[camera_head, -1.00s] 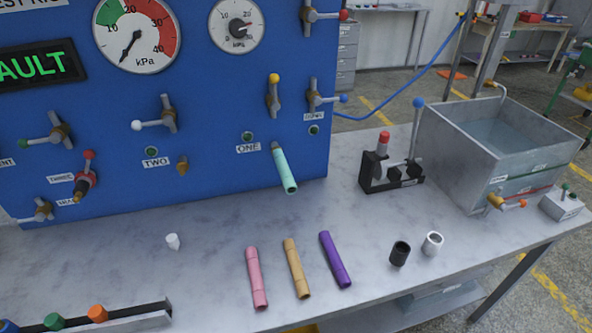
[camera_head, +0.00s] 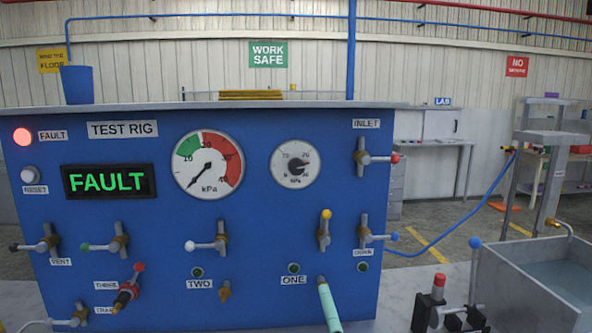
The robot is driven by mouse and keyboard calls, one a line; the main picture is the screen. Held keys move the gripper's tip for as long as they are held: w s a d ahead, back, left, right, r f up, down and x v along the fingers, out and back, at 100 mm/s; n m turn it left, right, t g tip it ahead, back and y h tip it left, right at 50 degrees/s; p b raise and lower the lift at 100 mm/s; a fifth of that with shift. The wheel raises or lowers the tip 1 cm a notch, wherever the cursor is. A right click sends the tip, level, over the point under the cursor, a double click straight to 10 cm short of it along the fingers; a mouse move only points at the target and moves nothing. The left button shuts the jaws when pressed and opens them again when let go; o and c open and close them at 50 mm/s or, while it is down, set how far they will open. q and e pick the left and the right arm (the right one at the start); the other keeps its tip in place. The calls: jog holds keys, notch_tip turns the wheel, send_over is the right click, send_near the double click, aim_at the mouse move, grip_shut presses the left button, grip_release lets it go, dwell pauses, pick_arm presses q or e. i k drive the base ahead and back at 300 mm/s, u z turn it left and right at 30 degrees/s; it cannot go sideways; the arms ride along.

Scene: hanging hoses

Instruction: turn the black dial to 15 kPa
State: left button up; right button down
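A small round white dial face (camera_head: 297,163) with a black knob at its centre is on the blue test rig panel, right of the large gauge. The black knob's pointer seems to point right, and its small numbers are too blurred to read surely. The large gauge (camera_head: 209,165) has a green and red scale marked kPa, and its needle points down and left, near the low end. The panel display (camera_head: 109,181) reads FAULT in green. Neither of my grippers is in view.
Several valve handles stick out of the panel, among them a yellow-tipped one (camera_head: 325,228) below the dial and a red-tipped inlet one (camera_head: 377,158) to its right. A teal hose (camera_head: 328,305) hangs from port ONE. A red fault lamp (camera_head: 22,137) is lit at far left.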

aim_at(297, 168)
jog(key=u, duration=2.6)
jog(key=k, duration=0.55)
jog(key=z, duration=1.45)
